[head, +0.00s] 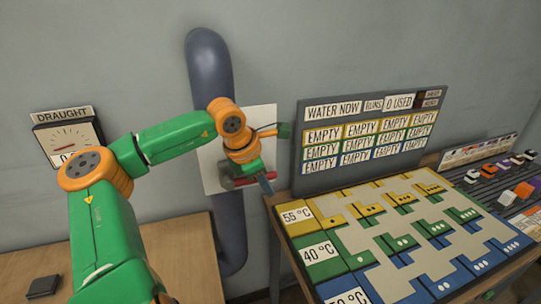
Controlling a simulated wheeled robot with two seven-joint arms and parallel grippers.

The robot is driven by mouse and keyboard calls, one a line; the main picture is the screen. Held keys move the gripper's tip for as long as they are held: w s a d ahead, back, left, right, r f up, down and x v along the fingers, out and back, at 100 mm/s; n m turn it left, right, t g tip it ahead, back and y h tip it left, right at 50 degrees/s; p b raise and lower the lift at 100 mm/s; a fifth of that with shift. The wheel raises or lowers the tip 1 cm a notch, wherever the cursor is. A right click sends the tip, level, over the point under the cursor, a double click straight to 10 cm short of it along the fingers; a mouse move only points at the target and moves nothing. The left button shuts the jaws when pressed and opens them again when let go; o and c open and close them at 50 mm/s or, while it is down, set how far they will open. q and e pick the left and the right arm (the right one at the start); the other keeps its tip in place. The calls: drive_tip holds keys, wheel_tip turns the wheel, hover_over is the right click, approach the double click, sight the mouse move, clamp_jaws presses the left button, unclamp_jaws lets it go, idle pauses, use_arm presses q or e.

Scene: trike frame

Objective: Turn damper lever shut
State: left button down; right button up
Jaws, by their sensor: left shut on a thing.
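The blue-grey pipe (208,62) runs down the wall, with a white plate (257,115) on it. My left arm reaches across from the lower left to this plate. My left gripper (248,181) is in front of the plate's lower part and is shut on the damper lever. The gripper and wrist hide most of the lever, so its exact angle is hard to tell. A draught gauge (72,140) with a red needle hangs on the wall at the left. My right gripper is not in view.
A grey "WATER NOW" board (372,108) with "EMPTY" labels stands right of the pipe. Before it lies a coloured board (392,228) with temperature rows. A rack with small coloured blocks (505,180) is at far right. A wooden table (190,250) is at lower left, mostly bare.

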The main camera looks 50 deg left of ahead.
use_arm(q)
drive_tip(key=shift+s+f+g, duration=0.2)
drive_tip(key=shift+f+g, duration=0.1)
drive_tip(key=shift+f, duration=0.15)
drive_tip(key=c, duration=0.8)
unclamp_jaws()
drive_tip(key=shift+o, duration=0.2)
drive_tip(key=shift+w, duration=0.15)
drive_tip(key=shift+r, duration=0.1)
drive_tip(key=b+v, duration=0.1)
drive_tip(key=v, duration=0.6)
